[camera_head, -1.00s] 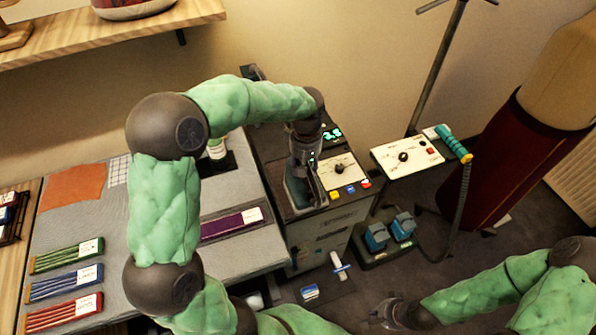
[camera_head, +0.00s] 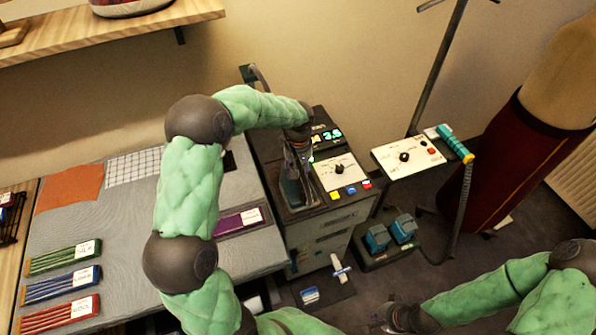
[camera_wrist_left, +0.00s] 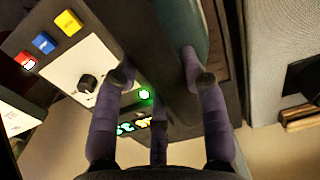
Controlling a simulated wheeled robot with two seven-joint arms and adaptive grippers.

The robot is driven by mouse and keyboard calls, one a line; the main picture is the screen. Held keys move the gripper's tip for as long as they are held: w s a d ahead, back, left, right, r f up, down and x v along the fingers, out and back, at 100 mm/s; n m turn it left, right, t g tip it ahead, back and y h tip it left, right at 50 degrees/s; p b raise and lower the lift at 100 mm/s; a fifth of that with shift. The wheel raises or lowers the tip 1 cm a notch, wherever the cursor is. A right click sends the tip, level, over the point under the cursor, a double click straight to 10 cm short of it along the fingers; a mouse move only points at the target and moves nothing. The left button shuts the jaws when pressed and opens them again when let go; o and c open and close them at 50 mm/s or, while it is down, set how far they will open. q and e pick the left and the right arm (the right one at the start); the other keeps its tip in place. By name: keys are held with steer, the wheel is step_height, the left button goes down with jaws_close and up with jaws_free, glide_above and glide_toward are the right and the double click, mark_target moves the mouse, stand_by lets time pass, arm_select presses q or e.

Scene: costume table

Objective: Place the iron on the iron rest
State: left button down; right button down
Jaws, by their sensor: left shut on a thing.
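The iron (camera_head: 291,190), a dark grey-teal body, is over the dark framed rest (camera_head: 283,214) on the left part of the control unit's top. My left gripper (camera_head: 298,150) reaches down from above and is shut on the iron. In the left wrist view my left gripper (camera_wrist_left: 160,78) has its purple-grey fingers on both sides of the iron (camera_wrist_left: 205,25). Whether the iron's sole touches the rest is hidden. My right gripper (camera_head: 388,318) hangs low near the bottom edge, away from the unit; its finger opening is unclear.
The control unit's white dial panel (camera_head: 341,171) and coloured buttons lie right of the iron. The grey table (camera_head: 120,230) with fabric and thread packs is at left. A stand with a white panel (camera_head: 407,156) and a red dress form (camera_head: 520,160) are at right.

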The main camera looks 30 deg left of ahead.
arm_select(q)
steer(key=shift+f, duration=0.15)
steer(key=c, duration=0.7)
jaws_free()
steer(key=shift+f, duration=0.1)
step_height(320, 180, up, 12)
steer(key=p, duration=0.2)
